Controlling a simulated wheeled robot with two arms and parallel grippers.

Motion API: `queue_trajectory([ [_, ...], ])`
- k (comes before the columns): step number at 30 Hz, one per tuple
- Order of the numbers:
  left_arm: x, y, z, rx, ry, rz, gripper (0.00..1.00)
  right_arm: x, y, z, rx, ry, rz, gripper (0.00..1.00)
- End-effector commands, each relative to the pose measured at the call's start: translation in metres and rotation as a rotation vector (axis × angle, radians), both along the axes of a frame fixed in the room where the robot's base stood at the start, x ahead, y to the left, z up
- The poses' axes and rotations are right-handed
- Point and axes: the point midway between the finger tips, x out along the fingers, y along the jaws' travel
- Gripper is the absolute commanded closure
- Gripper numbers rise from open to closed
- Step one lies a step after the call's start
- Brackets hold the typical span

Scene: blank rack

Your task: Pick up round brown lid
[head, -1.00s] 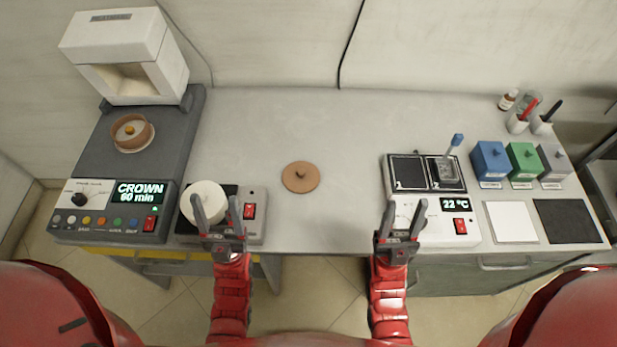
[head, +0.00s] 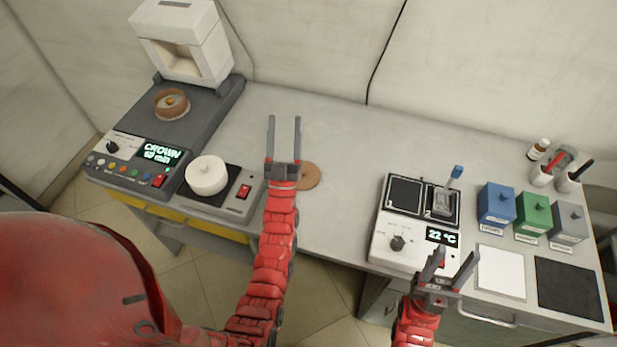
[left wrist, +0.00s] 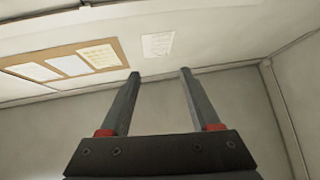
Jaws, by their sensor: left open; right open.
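The round brown lid (head: 309,177) lies flat on the grey table, partly hidden behind my left gripper in the head view. My left gripper (head: 284,120) is open and empty, its fingers pointing up the picture over the table, just left of the lid. In the left wrist view its two fingers (left wrist: 160,75) are apart with only wall and ceiling beyond; the lid is not seen there. My right gripper (head: 444,254) is open and empty in front of the white device with the 22 °C display.
A white round pot (head: 206,175) sits on a hotplate left of the lid. A white two-pad device (head: 380,238) stands to the right, with blue (head: 497,205), green and grey boxes beyond. The table behind the lid is clear.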

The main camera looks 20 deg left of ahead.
Motion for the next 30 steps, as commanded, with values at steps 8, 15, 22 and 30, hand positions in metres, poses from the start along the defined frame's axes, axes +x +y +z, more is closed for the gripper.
queue_trajectory([
  [8,0.109,0.017,-0.029,-0.12,0.322,-0.026,0.37,0.0,0.0,0.004,0.0,0.0,0.0,0.5],
  [15,0.216,0.002,-0.067,-0.245,0.817,-0.157,0.37,0.0,0.0,0.01,0.0,0.0,0.0,0.5],
  [22,0.233,-0.037,-0.083,-0.235,1.354,-0.306,0.37,0.0,0.0,0.016,0.0,0.0,0.0,0.5],
  [30,0.142,-0.036,-0.067,-0.087,1.994,-0.311,0.37,0.0,0.0,0.021,0.0,0.0,0.0,0.5],
])
